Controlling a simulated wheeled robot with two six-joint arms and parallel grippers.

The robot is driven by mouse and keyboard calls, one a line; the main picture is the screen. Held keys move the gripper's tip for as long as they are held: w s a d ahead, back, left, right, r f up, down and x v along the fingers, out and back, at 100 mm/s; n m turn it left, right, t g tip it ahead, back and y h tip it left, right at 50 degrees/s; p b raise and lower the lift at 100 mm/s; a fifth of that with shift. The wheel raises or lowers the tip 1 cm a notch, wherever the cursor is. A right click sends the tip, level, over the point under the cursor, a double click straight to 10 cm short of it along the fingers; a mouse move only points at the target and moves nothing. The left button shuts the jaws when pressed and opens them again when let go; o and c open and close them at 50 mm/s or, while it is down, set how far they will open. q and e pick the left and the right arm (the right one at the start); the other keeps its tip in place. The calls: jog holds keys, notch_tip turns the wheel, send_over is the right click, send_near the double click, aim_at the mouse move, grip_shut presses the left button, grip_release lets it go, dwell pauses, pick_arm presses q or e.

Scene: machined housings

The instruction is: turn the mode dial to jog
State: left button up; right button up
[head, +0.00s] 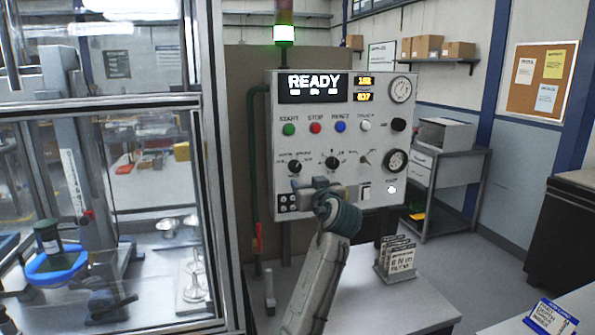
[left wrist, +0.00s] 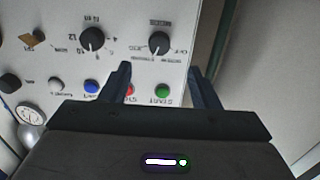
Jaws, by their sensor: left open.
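The mode dial (head: 295,166) is a black round knob at the lower left of the grey control panel (head: 268,140). In the left wrist view, which is upside down, the dial (left wrist: 159,42) has a pale pointer line slanting to the lower left. Small lettering surrounds it, too blurred to read surely. My left gripper (left wrist: 160,82) is open and empty, its two dark fingers apart, with the dial beyond the gap between them, not touched. In the head view my left wrist stands in front of the panel's lower edge and mostly hides the fingers. My right gripper is out of view.
A second black dial (head: 332,162) sits right of the mode dial. Green (head: 289,129), red (head: 315,127) and blue (head: 340,127) buttons lie above. A glazed enclosure (head: 213,180) stands close on the left. A card rack (head: 398,262) stands on the table (head: 390,310).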

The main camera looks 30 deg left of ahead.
aim_at(296, 166)
pick_arm(q)
jog(key=p+x, duration=0.1)
jog(key=x, duration=0.2)
jog(key=r+p+x, duration=0.1)
jog(key=p+x, duration=0.1)
jog(key=x, duration=0.1)
jog(key=p+x, duration=0.1)
jog(key=x, duration=0.2)
jog(key=shift+w+a+r+p, duration=0.2)
jog(key=shift+w+a+p, duration=0.05)
jog(key=shift+a+p, duration=0.1)
jog(key=shift+w+a+f, duration=0.2)
jog(key=shift+w+a, duration=0.25)
jog(key=c, duration=1)
